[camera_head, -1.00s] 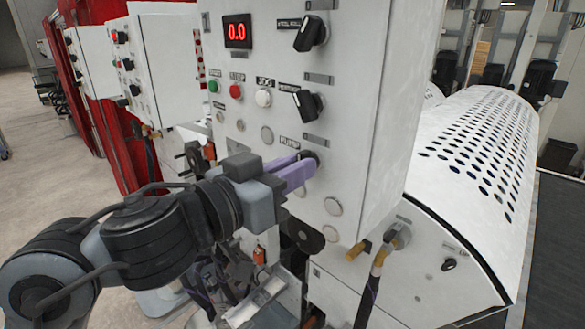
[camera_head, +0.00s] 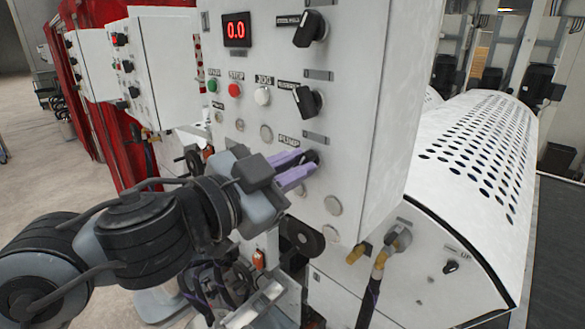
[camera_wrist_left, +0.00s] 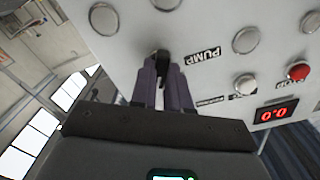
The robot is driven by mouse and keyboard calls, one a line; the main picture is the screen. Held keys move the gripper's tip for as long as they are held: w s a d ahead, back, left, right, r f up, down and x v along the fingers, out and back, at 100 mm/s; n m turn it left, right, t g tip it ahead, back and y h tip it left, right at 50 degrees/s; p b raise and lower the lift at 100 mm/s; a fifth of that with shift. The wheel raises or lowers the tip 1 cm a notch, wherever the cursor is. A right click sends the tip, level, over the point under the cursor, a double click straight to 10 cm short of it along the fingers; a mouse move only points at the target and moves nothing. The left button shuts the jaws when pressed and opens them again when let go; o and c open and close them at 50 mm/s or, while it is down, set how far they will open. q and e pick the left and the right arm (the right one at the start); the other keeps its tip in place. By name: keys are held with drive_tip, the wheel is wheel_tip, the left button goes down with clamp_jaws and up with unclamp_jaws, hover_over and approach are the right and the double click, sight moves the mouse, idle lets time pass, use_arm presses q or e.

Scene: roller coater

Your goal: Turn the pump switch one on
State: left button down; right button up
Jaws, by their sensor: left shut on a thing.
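The pump switch (camera_head: 309,157) is a black knob on the white control panel (camera_head: 262,60), just right of the PUMP label (camera_head: 290,142). My left gripper (camera_head: 303,168) has its purple fingers at the panel, shut on the knob, and covers most of it in the head view. In the left wrist view the knob (camera_wrist_left: 162,57) shows between the tips of the left gripper (camera_wrist_left: 163,72), beside the upside-down PUMP label. My right gripper is not in view.
Two other black knobs sit above on the panel, the upper one (camera_head: 310,29) and the lower one (camera_head: 306,101). A red display (camera_head: 236,29) reads 0.0. Green, red and white buttons are left of them. The white perforated roller cover (camera_head: 480,150) is at right.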

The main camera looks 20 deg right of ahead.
use_arm(q)
drive_tip(key=shift+r, duration=0.1)
drive_tip(key=c, duration=1.1)
unclamp_jaws()
drive_tip(key=shift+s+a, duration=0.1)
drive_tip(key=b+v, duration=0.3)
drive_tip(key=v, duration=0.7)
drive_tip(key=shift+a, duration=0.3)
